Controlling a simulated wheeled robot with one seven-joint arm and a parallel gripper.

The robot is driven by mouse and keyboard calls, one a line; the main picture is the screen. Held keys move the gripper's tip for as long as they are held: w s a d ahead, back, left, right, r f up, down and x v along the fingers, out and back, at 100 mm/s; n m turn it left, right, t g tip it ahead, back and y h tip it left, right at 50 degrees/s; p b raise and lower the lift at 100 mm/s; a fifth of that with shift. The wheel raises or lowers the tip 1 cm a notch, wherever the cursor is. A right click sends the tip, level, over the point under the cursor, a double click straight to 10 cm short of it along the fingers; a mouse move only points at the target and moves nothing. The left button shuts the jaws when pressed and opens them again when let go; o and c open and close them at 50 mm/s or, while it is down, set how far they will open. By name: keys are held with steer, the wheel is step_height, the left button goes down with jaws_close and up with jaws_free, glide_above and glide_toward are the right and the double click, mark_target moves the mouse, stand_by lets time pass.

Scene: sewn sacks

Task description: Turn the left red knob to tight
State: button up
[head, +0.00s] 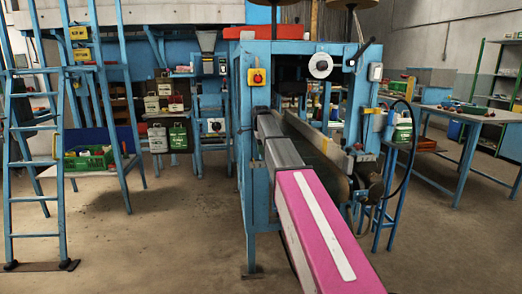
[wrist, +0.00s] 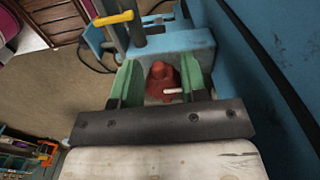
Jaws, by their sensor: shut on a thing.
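In the wrist view a red knob (wrist: 161,76) with a wide round base sits on a pale, blue-edged mount. A short white bar shows at its near edge. My gripper (wrist: 159,68) has its two green fingers on either side of the knob and is shut on it. The far side of the knob is hidden. In the head view my pink arm reaches forward into the blue machine; the gripper and this knob cannot be made out there. I cannot read any tight marking.
A large blue panel (wrist: 262,80) runs close along the right of the gripper in the wrist view. A yellow handle (wrist: 113,18) stands beyond the fingers. In the head view a red button on a yellow box (head: 257,76) is on the blue frame. Open floor lies left.

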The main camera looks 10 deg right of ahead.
stand_by(0.4)
steer(key=o, duration=0.9)
step_height(320, 180, up, 8)
steer(key=shift+f, duration=0.2)
steer(key=shift+s, duration=0.1)
